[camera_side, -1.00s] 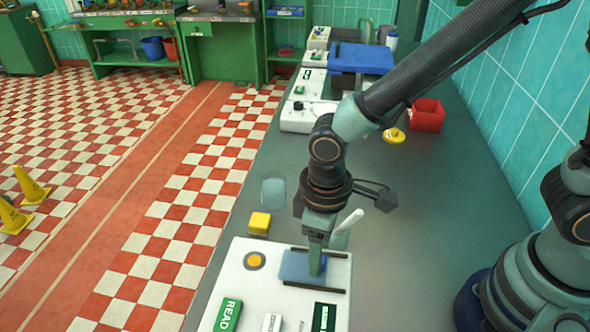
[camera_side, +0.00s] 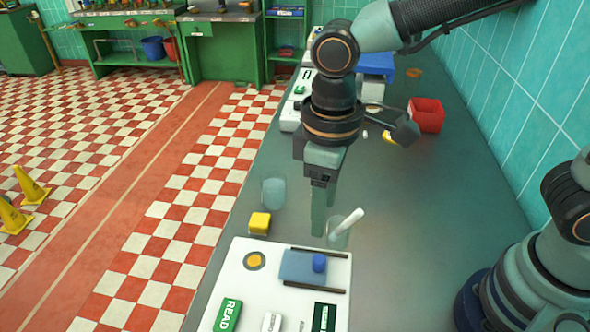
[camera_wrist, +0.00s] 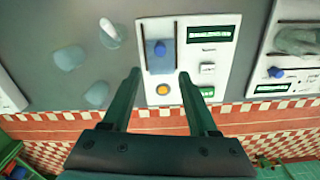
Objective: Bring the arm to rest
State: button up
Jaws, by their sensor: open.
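My gripper (camera_side: 322,220) hangs pointing down above the counter, just beyond the white instrument box (camera_side: 240,290) in the side view. Its jaws are open and empty; in the wrist view the two fingers of my gripper (camera_wrist: 158,75) stand apart. The box has a blue sliding plate (camera_side: 296,264) with a blue knob (camera_side: 319,262), which my gripper does not touch. The knob also shows in the wrist view (camera_wrist: 160,48). An orange round button (camera_side: 254,261) and a green READ button (camera_side: 228,315) are on the same box.
Another clear beaker (camera_side: 274,192) and a yellow block (camera_side: 260,223) are to the left. A red bin (camera_side: 426,115) stands farther back. The counter to the right (camera_side: 430,220) is clear.

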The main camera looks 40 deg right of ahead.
jog(key=w+d+r+m+t, duration=0.1)
jog(key=d+r+m+t, duration=0.1)
jog(key=d, duration=0.8)
jog(key=w+d+r+m+t, duration=0.1)
jog(key=d+r+m+t, duration=0.2)
jog(key=d, duration=0.8)
jog(key=shift+w+d+r+m+t, duration=0.15)
jog(key=shift+r+m+t, duration=0.15)
jog(key=shift+r+m, duration=0.75)
